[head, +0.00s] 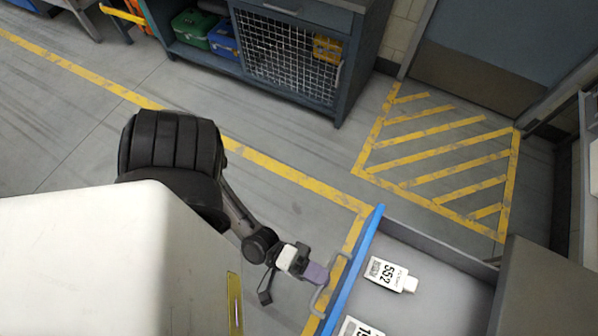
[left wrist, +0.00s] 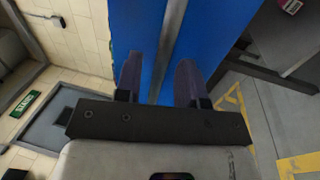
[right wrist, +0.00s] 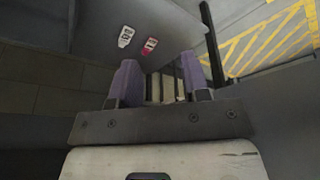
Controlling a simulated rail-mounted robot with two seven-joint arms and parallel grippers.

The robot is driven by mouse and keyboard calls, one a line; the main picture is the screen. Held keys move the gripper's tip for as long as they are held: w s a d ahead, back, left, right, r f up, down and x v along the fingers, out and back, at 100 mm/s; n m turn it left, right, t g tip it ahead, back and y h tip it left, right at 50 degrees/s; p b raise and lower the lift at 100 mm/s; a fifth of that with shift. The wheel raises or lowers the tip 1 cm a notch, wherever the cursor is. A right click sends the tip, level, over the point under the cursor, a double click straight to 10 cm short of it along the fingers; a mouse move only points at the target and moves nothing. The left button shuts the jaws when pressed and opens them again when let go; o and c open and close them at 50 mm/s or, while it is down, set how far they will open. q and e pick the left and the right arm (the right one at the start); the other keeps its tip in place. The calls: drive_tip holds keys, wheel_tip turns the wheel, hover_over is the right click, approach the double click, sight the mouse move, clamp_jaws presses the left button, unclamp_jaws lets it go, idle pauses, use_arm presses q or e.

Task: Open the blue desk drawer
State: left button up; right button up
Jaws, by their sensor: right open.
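The blue desk drawer (head: 352,268) stands pulled out at the lower right of the head view, its grey inside showing. A grey bar handle (head: 331,283) is on its blue front. My left gripper (head: 314,276) is at this handle. In the left wrist view its two purple fingers (left wrist: 158,82) stand apart in front of the blue face (left wrist: 137,28), with the grey handle bar (left wrist: 170,45) between them. The gripper looks open around the bar; contact cannot be told. My right gripper (right wrist: 160,84) is open and empty in its wrist view, outside the head view.
A hatched yellow floor area (head: 440,150) lies beyond the drawer. A workbench with a mesh door (head: 285,55) stands at the back. The floor between is clear.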

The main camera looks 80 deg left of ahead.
use_arm(q)
drive_tip(key=p+v, duration=0.1)
drive_tip(key=v, duration=1.1)
drive_tip(key=shift+s+a+p, duration=0.25)
drive_tip(key=shift+p, duration=0.05)
